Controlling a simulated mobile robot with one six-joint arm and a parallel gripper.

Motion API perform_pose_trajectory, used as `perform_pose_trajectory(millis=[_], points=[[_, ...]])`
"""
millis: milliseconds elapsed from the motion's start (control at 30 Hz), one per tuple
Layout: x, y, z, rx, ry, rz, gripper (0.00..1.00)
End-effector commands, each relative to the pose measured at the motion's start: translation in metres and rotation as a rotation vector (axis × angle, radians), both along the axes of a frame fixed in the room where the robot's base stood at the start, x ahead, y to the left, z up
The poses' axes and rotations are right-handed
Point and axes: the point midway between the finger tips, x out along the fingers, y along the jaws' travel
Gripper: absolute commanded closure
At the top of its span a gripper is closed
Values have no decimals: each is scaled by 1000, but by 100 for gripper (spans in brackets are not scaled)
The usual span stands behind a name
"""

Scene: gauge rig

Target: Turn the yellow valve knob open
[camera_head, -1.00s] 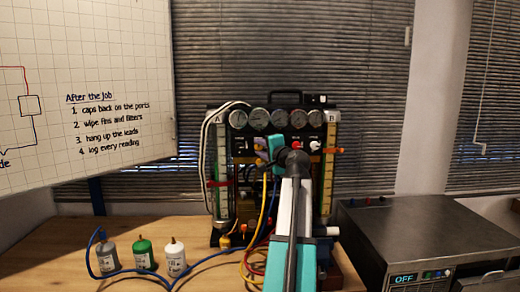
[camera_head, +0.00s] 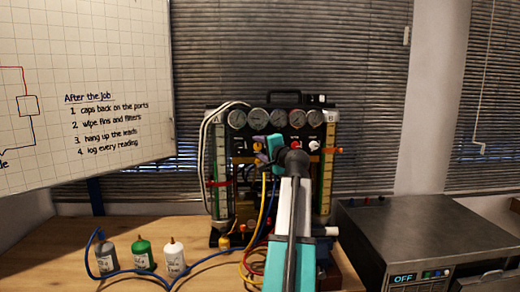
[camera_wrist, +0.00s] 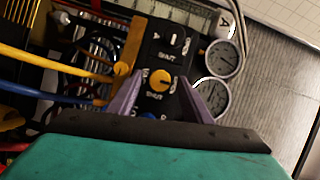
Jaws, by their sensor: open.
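The yellow valve knob (camera_wrist: 160,80) sits on a black panel (camera_wrist: 178,60) marked "SHUT" in the wrist view. My gripper (camera_wrist: 159,92) is open, with one purple finger on each side of the knob; I cannot tell whether they touch it. A black knob with a white mark (camera_wrist: 174,40) is beside the yellow one, nearer the top of the wrist view. In the head view my gripper (camera_head: 263,152) is at the rig's front panel, and my arm hides the lower middle of the rig. The yellow knob is too small to make out there.
Round gauges (camera_head: 257,119) line the rig's top. Yellow, blue and red hoses (camera_head: 263,215) hang in front. Small bottles (camera_head: 142,255) stand at the table's left, with a blue hose around them. A dark metal unit showing "OFF" (camera_head: 420,235) is at the right.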

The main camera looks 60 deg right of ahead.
Motion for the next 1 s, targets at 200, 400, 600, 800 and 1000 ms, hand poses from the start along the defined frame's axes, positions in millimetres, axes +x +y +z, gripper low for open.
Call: perform_pose_trajectory(millis=[200,400,600,800,1000], points=[[-11,7,0,0,0,0,55],[-30,20,1,-1,-1,-1,55],[-55,35,3,-2,-1,-2,55],[-80,51,4,-1,-1,-2,55],[-103,65,7,-1,-1,-3,55]])
